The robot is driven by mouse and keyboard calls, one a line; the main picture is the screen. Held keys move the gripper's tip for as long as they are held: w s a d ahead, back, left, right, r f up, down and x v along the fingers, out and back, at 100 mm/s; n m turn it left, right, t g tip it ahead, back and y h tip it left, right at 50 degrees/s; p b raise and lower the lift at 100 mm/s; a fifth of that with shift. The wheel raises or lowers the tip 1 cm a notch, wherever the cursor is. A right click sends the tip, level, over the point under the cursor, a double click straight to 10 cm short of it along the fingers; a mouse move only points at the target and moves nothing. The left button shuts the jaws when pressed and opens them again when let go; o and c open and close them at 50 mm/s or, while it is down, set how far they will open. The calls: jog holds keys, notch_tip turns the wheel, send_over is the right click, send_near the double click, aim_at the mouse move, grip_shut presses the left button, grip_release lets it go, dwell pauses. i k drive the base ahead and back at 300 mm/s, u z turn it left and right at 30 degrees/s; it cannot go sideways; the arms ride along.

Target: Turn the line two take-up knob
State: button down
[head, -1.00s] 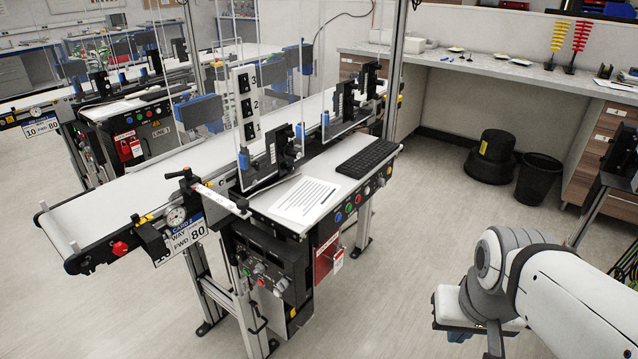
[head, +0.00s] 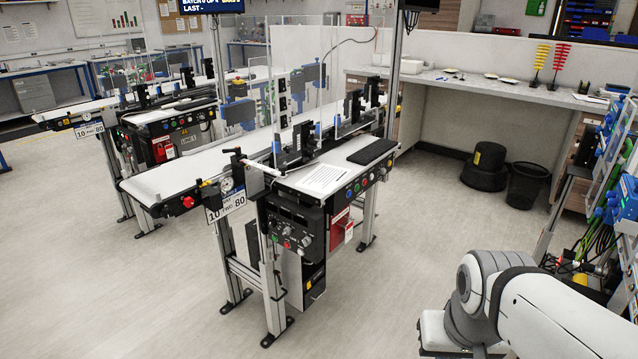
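The nearer conveyor (head: 160,181) runs from the centre left toward the back. Its near end carries a red knob (head: 188,203) on the side frame; I cannot tell whether this is the take-up knob. Beside it are a round dial gauge (head: 226,184) and a black-handled lever (head: 235,152). A hanging card (head: 227,206) reads 10, FWD, 80. My gripper (head: 440,335) is at the bottom right, far from the conveyor. Only its white body shows; its fingers are cut off by the frame edge.
A control box (head: 290,228) and red box (head: 341,230) hang under the conveyor's side shelf. A second conveyor (head: 88,107) stands behind at left. Black bins (head: 526,186) stand under the back bench. A cabled rack (head: 615,190) is at right. The floor between is clear.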

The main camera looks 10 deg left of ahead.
aim_at(189, 202)
jog(key=u, duration=0.45)
jog(key=i, duration=1)
jog(key=u, duration=1.3)
jog(key=k, duration=0.55)
jog(key=z, duration=0.5)
jog(key=i, duration=1.05)
jog(key=u, duration=0.2)
